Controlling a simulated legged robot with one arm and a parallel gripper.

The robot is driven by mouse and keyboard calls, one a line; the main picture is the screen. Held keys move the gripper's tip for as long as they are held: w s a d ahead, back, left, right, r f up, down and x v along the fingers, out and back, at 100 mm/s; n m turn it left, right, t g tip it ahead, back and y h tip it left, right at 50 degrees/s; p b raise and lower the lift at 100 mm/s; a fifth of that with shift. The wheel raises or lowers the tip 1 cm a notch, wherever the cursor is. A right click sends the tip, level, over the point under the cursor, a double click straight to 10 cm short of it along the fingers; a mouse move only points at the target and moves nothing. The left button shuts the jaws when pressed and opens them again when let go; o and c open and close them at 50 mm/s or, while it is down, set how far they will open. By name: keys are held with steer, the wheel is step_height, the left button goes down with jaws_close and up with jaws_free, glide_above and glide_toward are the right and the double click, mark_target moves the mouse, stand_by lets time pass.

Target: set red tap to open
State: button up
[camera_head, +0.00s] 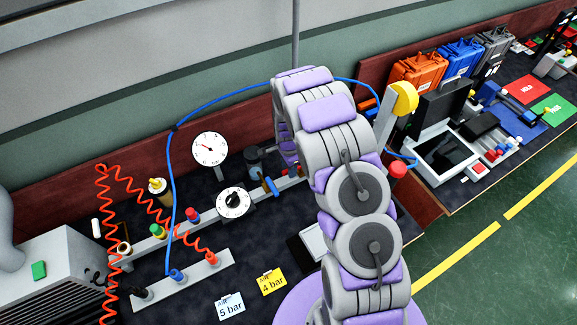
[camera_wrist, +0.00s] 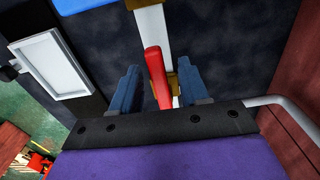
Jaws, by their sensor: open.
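The red tap's handle (camera_wrist: 155,72) shows in the wrist view as a long red lever. It lies roughly along a pale pipe or rail (camera_wrist: 152,22), slightly tilted to it, with brass-coloured parts beside it. My gripper (camera_wrist: 158,70) is open, with one blue-grey finger on each side of the red handle. Gaps show between the handle and both fingers; the right one looks smaller. Whether a finger touches lower down is unclear. In the head view my arm covers the red tap and my gripper's fingertips.
A blue tap lever (camera_head: 271,186) sits on the rail left of my arm. Two dials, the upper gauge (camera_head: 210,149) and lower dial (camera_head: 234,203), stand nearby. A blue hose (camera_head: 171,190) and coiled red hoses (camera_head: 104,235) cross the bench. A dark wall (camera_wrist: 302,80) is close at right.

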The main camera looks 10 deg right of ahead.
steer(key=shift+r, duration=0.1)
step_height(320, 180, up, 17)
steer(key=p, duration=0.1)
stand_by(0.5)
stand_by(0.3)
